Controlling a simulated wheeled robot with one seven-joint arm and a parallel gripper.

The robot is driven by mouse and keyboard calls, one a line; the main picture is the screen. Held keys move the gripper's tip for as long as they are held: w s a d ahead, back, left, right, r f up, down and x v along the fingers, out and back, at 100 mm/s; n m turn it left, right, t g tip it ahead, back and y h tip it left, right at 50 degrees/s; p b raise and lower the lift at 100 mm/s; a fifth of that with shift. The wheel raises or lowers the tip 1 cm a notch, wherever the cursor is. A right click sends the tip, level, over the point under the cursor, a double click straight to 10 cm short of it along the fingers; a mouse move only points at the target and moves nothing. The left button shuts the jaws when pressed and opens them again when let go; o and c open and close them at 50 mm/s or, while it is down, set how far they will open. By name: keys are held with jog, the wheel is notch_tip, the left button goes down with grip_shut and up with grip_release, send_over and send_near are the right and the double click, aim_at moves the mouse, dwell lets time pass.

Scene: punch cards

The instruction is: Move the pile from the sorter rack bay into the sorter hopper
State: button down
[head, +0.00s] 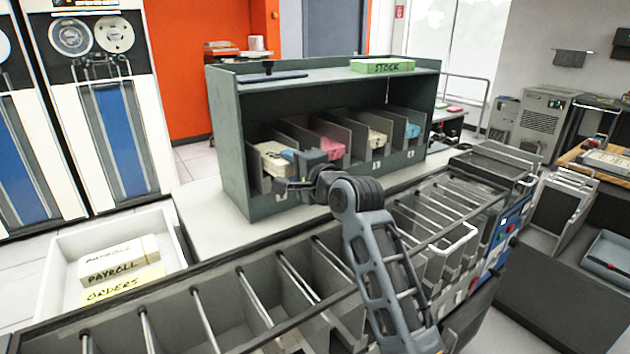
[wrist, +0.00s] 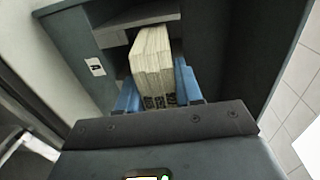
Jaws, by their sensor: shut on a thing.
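The sorter rack (head: 232,150) is a dark grey-green cabinet with several bays on the counter behind the sorter. A cream pile of cards (head: 272,160) sits in its leftmost bay. My gripper (head: 288,157) reaches into that bay, partly hidden by my wrist in the head view. In the wrist view, the blue fingers of my gripper (wrist: 158,92) are shut on the cream pile (wrist: 152,58), one on each side, with the pile still within the bay walls. A dark open tray at the sorter's right end (head: 490,165) looks like the hopper.
Pink, cream and blue piles stand in the other bays. A green STOCK pile (head: 382,66) lies on the rack top. The sorter's row of open pockets (head: 240,310) runs along the front. A white tray (head: 60,250) with PAYROLL and ORDERS piles is at left.

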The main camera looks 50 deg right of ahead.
jog(key=f+v, duration=0.2)
jog(key=v, duration=1.6)
jog(key=shift+s+r, duration=0.2)
jog(key=shift+s, duration=0.05)
jog(key=shift+a+f+t+b, duration=0.15)
jog(key=shift+t+b, duration=0.45)
jog(key=shift+b, duration=0.8)
